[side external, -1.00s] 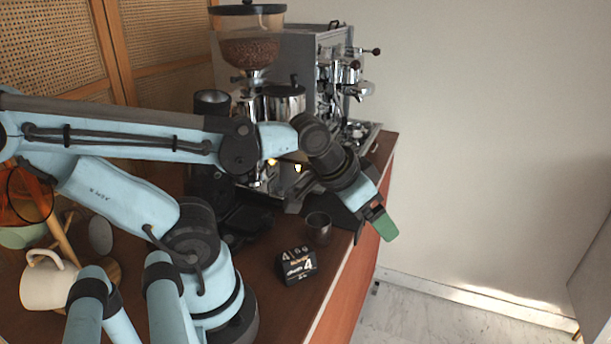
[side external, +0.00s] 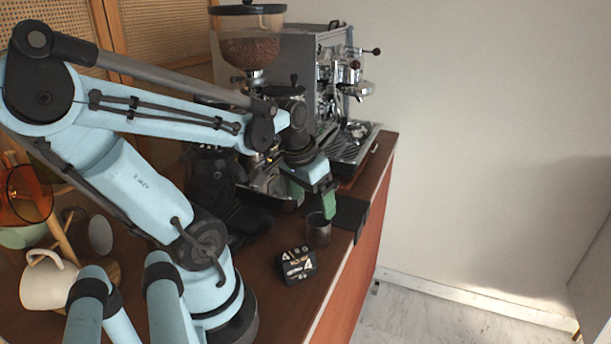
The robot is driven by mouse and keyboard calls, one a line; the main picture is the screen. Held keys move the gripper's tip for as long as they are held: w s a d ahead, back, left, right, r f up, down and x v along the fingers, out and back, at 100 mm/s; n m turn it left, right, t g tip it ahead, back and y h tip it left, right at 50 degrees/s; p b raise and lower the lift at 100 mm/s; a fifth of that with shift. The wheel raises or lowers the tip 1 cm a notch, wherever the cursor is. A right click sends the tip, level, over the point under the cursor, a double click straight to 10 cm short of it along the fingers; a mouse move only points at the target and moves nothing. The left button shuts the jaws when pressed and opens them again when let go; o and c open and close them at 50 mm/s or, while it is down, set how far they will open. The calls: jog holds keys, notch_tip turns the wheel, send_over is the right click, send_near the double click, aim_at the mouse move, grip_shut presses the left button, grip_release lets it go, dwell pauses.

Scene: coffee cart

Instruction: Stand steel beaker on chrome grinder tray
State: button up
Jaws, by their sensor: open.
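The steel beaker (side external: 318,232) is a small grey metal cup standing upright on the brown counter, behind the black box. My gripper (side external: 311,198) has green fingers and points down. It is open and empty, with its fingers apart. One finger is right above the beaker's rim in the picture; I cannot tell whether it touches. The other is further left, in front of the grinder base. The chrome grinder (side external: 250,82) with its bean hopper stands at the back. Its tray (side external: 268,186) shows low at its front, partly hidden by my arm and gripper.
A black box (side external: 296,264) lies in front of the beaker. A black mat (side external: 350,214) hangs at the counter's right edge. The espresso machine (side external: 338,85) stands behind. A white mug (side external: 46,282) is at the left. The front right counter is clear.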

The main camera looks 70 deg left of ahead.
aim_at(320, 224)
jog(key=shift+w+x, duration=0.2)
jog(key=shift+x, duration=4.7)
jog(key=shift+r, duration=0.1)
jog(key=c, duration=1.2)
jog(key=shift+r, duration=0.25)
